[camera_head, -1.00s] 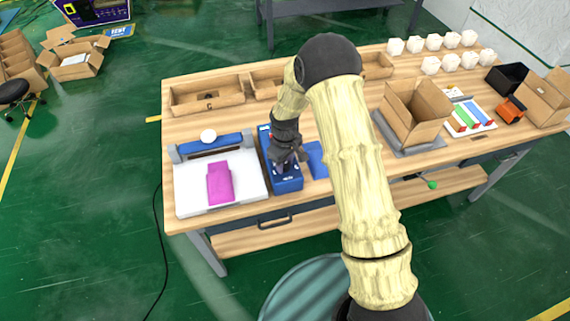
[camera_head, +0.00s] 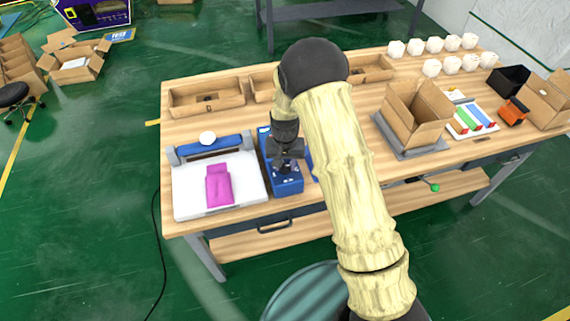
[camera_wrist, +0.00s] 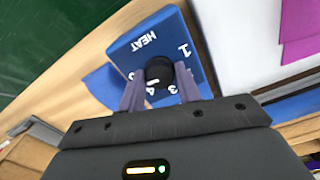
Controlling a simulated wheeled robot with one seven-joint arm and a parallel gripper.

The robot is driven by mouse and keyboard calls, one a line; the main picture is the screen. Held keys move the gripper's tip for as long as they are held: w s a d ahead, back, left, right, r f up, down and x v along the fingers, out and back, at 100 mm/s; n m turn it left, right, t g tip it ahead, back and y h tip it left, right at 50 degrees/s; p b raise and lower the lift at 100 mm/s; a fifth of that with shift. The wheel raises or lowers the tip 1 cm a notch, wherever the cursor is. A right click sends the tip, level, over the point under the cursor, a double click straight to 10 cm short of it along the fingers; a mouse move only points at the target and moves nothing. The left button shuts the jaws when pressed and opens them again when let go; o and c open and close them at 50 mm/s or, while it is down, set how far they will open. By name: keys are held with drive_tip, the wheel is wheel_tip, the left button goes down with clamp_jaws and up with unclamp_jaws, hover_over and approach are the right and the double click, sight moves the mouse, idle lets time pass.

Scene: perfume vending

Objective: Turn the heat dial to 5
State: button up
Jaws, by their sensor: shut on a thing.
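The blue heat box (camera_head: 286,187) stands on the wooden bench, right of the white sealing machine. In the wrist view the blue box (camera_wrist: 137,55) shows the white word HEAT, a 1 at its right and a 3 near my right finger. Other digits are partly covered. The black heat dial (camera_wrist: 159,74) sits between my two fingers, and a white mark shows on its near side; I cannot tell exactly which digit it points at. My gripper (camera_wrist: 160,80) is closed on the dial. In the head view my gripper (camera_head: 286,165) is over the box and hides the dial.
The white machine (camera_head: 245,193) with a magenta pouch (camera_head: 219,186) stands close on the left. A blue flat piece (camera_wrist: 105,88) lies beside the box. An open cardboard box (camera_head: 412,112) stands further right. Wooden trays (camera_head: 207,99) line the back edge.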

sight(286, 166)
drive_tip(key=shift+w+r+m, duration=0.1)
drive_tip(key=shift+w+m, duration=0.05)
drive_tip(key=shift+m, duration=0.35)
drive_tip(key=o, duration=1)
drive_tip(key=shift+c, duration=0.2)
wheel_tip(286, 166, up, 17)
drive_tip(key=b, duration=0.2)
drive_tip(key=shift+r, duration=0.15)
drive_tip(key=shift+d, duration=0.1)
